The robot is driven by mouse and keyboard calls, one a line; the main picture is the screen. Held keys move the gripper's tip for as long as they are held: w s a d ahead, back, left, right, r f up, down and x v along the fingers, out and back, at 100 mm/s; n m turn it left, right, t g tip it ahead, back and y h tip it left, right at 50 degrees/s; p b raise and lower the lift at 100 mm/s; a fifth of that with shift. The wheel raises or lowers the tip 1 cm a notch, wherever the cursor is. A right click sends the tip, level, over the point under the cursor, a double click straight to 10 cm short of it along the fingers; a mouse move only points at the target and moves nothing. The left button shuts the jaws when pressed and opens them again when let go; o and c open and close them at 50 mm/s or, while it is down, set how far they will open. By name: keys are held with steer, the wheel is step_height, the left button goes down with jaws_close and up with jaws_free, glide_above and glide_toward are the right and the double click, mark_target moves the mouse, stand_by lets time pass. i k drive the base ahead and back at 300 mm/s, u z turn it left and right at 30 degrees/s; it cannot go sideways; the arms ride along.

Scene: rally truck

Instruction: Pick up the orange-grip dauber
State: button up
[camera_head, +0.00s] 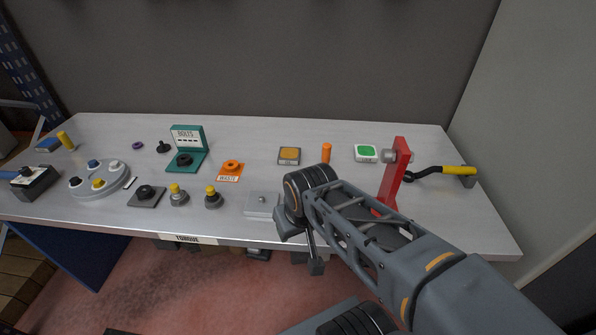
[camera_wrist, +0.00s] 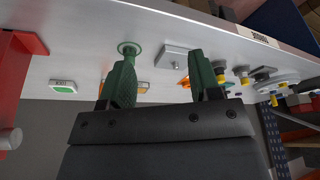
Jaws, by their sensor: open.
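An orange upright cylinder (camera_head: 326,152), which looks like the dauber's grip, stands towards the back of the grey bench in the head view, just behind my wrist. Its lower end is partly hidden by my arm. I cannot make it out clearly in the wrist view. My gripper (camera_head: 303,243) is near the bench's front edge, nearer the camera than the orange grip and apart from it. In the wrist view my gripper (camera_wrist: 162,75) shows two green fingers spread apart with nothing held between them. A green disc (camera_wrist: 128,48) shows beyond the left fingertip.
A red upright bracket (camera_head: 393,172) stands close to the right of my arm. A green button box (camera_head: 366,153) and an orange-topped pad (camera_head: 289,155) flank the orange grip. A grey plate (camera_head: 260,204), an orange ring (camera_head: 231,167) and yellow-topped knobs (camera_head: 213,198) lie left.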

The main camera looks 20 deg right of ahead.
mark_target(326, 151)
steer(key=u, duration=0.8)
steer(key=i, duration=0.3)
steer(key=z, duration=1.8)
